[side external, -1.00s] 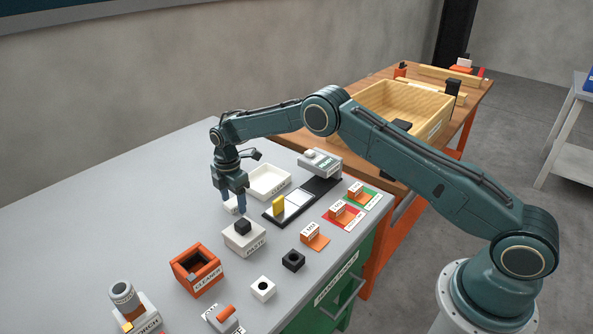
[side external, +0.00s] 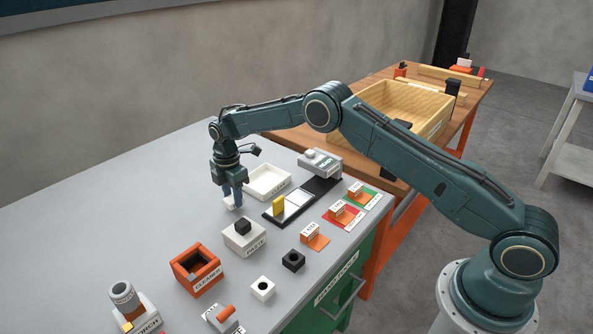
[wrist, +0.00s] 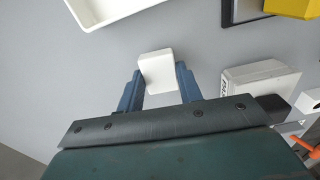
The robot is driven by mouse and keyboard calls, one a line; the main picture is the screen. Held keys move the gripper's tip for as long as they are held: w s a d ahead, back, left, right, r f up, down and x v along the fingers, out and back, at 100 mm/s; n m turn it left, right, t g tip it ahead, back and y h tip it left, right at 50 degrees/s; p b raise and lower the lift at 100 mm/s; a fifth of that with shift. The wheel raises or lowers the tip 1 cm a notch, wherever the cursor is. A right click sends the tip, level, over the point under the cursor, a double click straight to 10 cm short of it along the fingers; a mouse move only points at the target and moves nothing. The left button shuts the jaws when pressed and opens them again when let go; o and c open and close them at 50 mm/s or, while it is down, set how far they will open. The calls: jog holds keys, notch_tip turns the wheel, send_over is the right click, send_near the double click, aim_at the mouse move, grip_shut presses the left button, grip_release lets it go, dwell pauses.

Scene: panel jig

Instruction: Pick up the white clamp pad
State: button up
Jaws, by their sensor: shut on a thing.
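My gripper (side external: 232,197) is over the grey table, in front of the shallow white tray and behind the white paste box. In the wrist view, its two blue fingers (wrist: 158,88) are closed on a small white block, the clamp pad (wrist: 157,72), with one finger at each side. In the side view, only a small white part of the pad (side external: 228,203) shows beside the fingers. Whether the pad touches the table is hard to tell.
The white tray (side external: 283,183) stands close behind the gripper. The white paste box (side external: 238,242) with a dark block on top is just in front. A black strip (side external: 319,189) with a yellow block lies to the right. The table's left side is clear.

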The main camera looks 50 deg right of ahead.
notch_tip(320, 180, up, 19)
jog(key=shift+f, duration=0.2)
dwell(0.3)
dwell(0.5)
